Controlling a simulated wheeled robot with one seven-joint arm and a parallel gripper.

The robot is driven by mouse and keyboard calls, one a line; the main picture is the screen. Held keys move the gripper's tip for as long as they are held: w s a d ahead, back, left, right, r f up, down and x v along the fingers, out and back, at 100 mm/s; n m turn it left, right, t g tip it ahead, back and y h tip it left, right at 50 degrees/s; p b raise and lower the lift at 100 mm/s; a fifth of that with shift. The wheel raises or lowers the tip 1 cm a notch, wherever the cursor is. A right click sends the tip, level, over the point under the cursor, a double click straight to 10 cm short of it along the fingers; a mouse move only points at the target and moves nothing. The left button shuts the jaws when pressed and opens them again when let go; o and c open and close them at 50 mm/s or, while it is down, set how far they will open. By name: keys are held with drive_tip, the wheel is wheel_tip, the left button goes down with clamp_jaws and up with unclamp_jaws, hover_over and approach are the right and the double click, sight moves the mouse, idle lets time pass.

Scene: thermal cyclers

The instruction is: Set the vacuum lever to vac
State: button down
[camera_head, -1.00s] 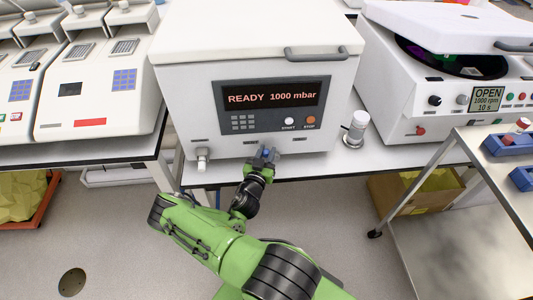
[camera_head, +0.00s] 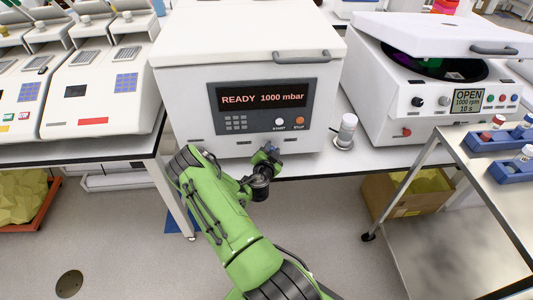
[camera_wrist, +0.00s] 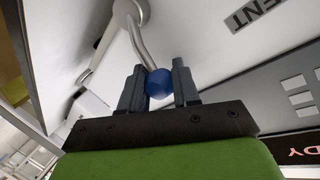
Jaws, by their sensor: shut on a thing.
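The vacuum lever is a bent silver rod (camera_wrist: 139,45) with a blue knob (camera_wrist: 158,84), rising in the wrist view to a round pivot on the white machine front. My gripper (camera_wrist: 159,80) is shut on the blue knob, with one dark finger on each side. A label reading "ENT" at its visible end (camera_wrist: 252,14) is to the upper right of the lever in the wrist view. In the head view my gripper (camera_head: 269,151) is at the lower front of the white vacuum machine (camera_head: 185,105), below its buttons; the lever is mostly hidden there.
The display (camera_head: 263,98) reads READY 1000 mbar. A white-capped vessel (camera_head: 346,131) stands right of the machine, beside an open centrifuge (camera_head: 385,115). A steel cart (camera_head: 450,205) stands at the right. Thermal cyclers (camera_head: 100,90) are at the left. The floor in front is clear.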

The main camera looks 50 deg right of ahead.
drive_tip(key=shift+s+d+f+m+t+y, duration=0.15)
drive_tip(key=shift+s+d+m+y, duration=0.15)
drive_tip(key=shift+m, duration=0.25)
drive_tip(key=shift+s+d+f+m+t+y, duration=0.15)
drive_tip(key=shift+s+d+m+y, duration=0.15)
drive_tip(key=shift+m, duration=0.25)
drive_tip(key=shift+s+d+f+m, duration=0.15)
drive_tip(key=shift+s+m, duration=0.1)
drive_tip(key=shift+m, duration=0.15)
drive_tip(key=c, duration=1.1)
unclamp_jaws()
